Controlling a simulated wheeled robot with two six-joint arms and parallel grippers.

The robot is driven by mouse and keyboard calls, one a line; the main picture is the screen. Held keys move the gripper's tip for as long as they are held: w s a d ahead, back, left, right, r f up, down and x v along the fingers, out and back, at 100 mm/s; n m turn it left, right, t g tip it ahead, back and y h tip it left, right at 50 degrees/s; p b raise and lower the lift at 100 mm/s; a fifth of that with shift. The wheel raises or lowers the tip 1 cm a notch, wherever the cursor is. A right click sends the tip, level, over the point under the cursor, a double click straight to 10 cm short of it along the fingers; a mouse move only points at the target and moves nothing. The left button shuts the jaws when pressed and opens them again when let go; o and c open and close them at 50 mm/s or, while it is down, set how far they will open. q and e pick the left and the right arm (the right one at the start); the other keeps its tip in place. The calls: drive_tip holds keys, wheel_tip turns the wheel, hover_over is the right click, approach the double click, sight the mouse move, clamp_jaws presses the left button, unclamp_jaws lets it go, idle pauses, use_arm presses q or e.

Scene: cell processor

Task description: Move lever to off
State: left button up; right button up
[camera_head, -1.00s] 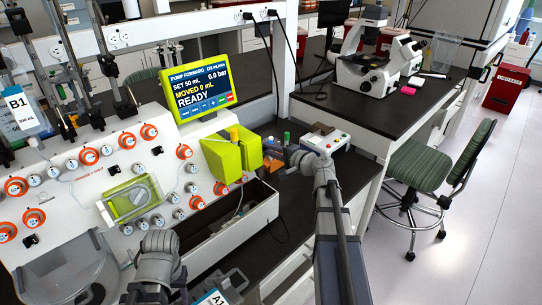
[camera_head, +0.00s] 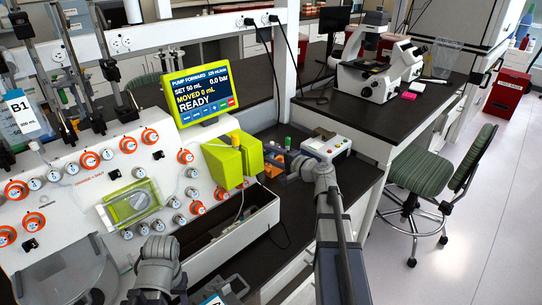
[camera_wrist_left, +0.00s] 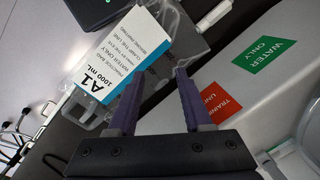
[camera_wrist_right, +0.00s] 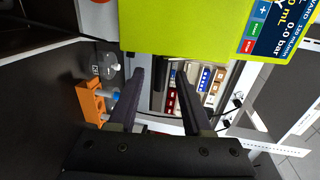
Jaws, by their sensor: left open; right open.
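I cannot pick out a lever for certain in any view. The white cell processor panel (camera_head: 70,200) at the left carries many orange-ringed and grey round knobs, and a lime-green framed module (camera_head: 130,203) with a grey round part. My right gripper (camera_head: 297,163) is at the right end of the machine, near the lime-green housing (camera_head: 225,163). In the right wrist view its open fingers (camera_wrist_right: 168,75) are empty below that housing. My left gripper (camera_wrist_left: 182,72) is open beside a clear bag with a white A1 label (camera_wrist_left: 118,65); in the head view it is low and partly cut off.
A pump screen (camera_head: 200,95) reads READY. An open bin (camera_head: 225,235) lies along the machine's front. A microscope (camera_head: 380,65) and green chair (camera_head: 420,170) are right.

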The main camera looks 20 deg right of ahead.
use_arm(q)
drive_tip(key=shift+r+p, duration=0.7)
use_arm(e)
drive_tip(key=v, duration=0.7)
drive_tip(key=shift+s, duration=0.4)
use_arm(q)
drive_tip(key=shift+s, duration=0.1)
use_arm(e)
drive_tip(key=shift+s+d, duration=0.1)
drive_tip(key=shift+d, duration=0.1)
